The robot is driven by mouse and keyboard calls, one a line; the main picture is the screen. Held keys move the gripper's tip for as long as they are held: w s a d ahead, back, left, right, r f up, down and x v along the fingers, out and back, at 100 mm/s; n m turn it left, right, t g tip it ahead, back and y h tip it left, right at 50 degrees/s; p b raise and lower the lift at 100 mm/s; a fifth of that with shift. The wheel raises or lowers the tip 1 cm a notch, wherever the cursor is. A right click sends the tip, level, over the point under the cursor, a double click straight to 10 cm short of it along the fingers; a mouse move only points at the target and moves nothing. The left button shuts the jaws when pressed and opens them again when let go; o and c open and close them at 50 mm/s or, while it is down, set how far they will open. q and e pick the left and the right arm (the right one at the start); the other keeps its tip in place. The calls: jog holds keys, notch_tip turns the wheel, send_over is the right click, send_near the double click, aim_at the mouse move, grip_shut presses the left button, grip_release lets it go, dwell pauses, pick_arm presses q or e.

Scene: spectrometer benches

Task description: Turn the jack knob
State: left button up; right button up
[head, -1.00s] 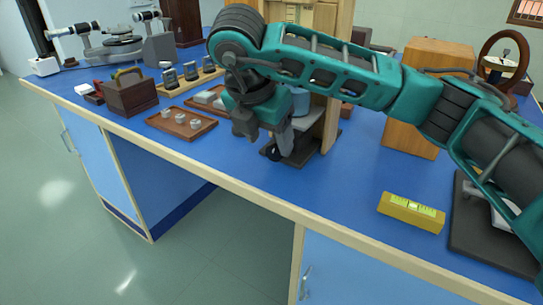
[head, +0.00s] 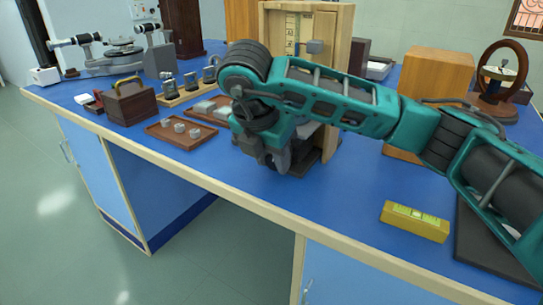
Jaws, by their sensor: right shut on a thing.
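My right gripper (head: 277,160) is shut at the front of the jack, low over the blue bench. The jack knob is mostly hidden behind the fingers, so its turn angle cannot be seen. The jack is largely covered by my right wrist and forearm. My left gripper is not in view.
A wooden cabinet (head: 346,60) stands open behind my right arm. Left of the gripper are a brown tray (head: 160,134) with small weights and a wooden box (head: 131,106). A yellow spirit level (head: 414,222) lies at the right front.

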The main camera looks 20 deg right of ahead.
jog(key=c, duration=0.4)
jog(key=shift+o, duration=0.2)
jog(key=g+p, duration=0.1)
jog(key=p, duration=0.2)
jog(key=shift+a+r+h, duration=0.1)
jog(key=shift+r+h, duration=0.25)
jog(key=shift+h, duration=0.05)
jog(key=g+h+p, duration=0.1)
jog(key=p, duration=0.2)
jog(key=shift+w+r+n, duration=0.1)
jog(key=shift+w+n, duration=0.05)
jog(key=shift+n, duration=0.15)
jog(key=g+p, duration=0.1)
jog(key=h+p, duration=0.1)
jog(key=p, duration=0.1)
jog(key=shift+w+a+f+g, duration=0.15)
jog(key=shift+f+g, duration=0.05)
jog(key=shift+g, duration=0.2)
pick_arm(q)
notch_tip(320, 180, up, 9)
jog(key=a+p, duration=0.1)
jog(key=p, duration=0.1)
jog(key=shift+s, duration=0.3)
pick_arm(e)
jog(key=shift+w+f+n+g+h, duration=0.1)
jog(key=shift+f+n+g+h, duration=0.3)
jog(key=shift+g+h, duration=0.3)
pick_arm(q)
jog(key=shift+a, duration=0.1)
